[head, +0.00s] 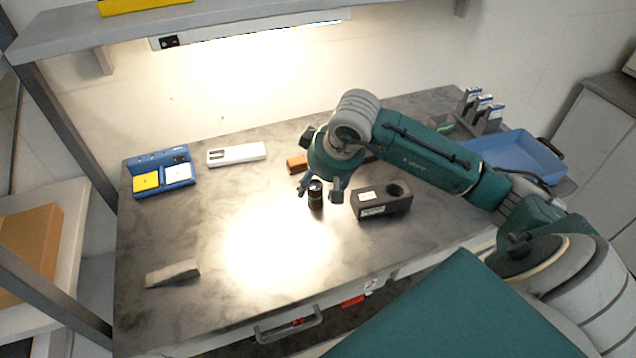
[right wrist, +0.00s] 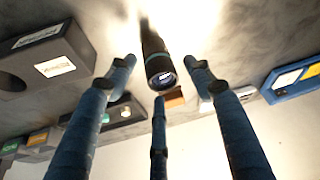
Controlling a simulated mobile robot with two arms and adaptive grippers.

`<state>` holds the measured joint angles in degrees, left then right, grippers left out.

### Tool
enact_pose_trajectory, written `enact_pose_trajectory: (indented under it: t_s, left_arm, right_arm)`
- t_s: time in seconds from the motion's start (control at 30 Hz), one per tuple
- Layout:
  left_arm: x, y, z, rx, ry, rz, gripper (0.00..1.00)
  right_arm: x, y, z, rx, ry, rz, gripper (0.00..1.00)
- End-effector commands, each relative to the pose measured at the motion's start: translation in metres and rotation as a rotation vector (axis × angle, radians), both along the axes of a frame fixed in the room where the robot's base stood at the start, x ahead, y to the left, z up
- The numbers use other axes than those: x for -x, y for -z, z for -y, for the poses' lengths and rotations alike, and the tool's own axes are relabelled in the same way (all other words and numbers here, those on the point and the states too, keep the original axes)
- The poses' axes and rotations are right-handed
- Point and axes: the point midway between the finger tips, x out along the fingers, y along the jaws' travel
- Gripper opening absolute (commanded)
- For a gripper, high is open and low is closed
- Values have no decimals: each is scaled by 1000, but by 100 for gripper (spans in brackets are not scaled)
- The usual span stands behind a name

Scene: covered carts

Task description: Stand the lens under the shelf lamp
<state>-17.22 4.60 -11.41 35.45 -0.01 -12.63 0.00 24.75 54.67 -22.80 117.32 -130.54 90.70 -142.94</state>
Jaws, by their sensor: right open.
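The lens (head: 315,195) is a small black cylinder standing upright on the grey table, at the right edge of the bright patch of lamp light. My right gripper (head: 320,190) is open, with its fingers around the lens and pointing down. In the right wrist view the lens (right wrist: 158,62) lies between the spread fingers (right wrist: 160,85), apart from them as far as I can see. The shelf lamp (head: 250,30) is a lit white bar under the shelf at the back. My left gripper is not in view.
A dark block with a round hole (head: 382,203) stands just right of the lens. A blue organiser (head: 160,172), a white box (head: 236,154), an orange block (head: 297,164) and a grey wedge (head: 172,273) are on the table. A blue tray (head: 520,155) is at the right.

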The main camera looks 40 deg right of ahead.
Motion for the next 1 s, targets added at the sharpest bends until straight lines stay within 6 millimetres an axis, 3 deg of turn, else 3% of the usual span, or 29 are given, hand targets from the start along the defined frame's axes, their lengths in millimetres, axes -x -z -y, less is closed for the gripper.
enact_pose_trajectory:
  t_s: [0.17,0.6,0.77,1.0]
  left_arm:
    - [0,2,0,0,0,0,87]
    - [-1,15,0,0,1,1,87]
    - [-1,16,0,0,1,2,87]
    - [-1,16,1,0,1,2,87]
  right_arm:
    - [5,-19,1,2,1,6,52]
    - [40,-99,0,1,0,5,52]
    - [46,-111,0,1,1,2,52]
    - [47,-113,-1,0,1,0,52]
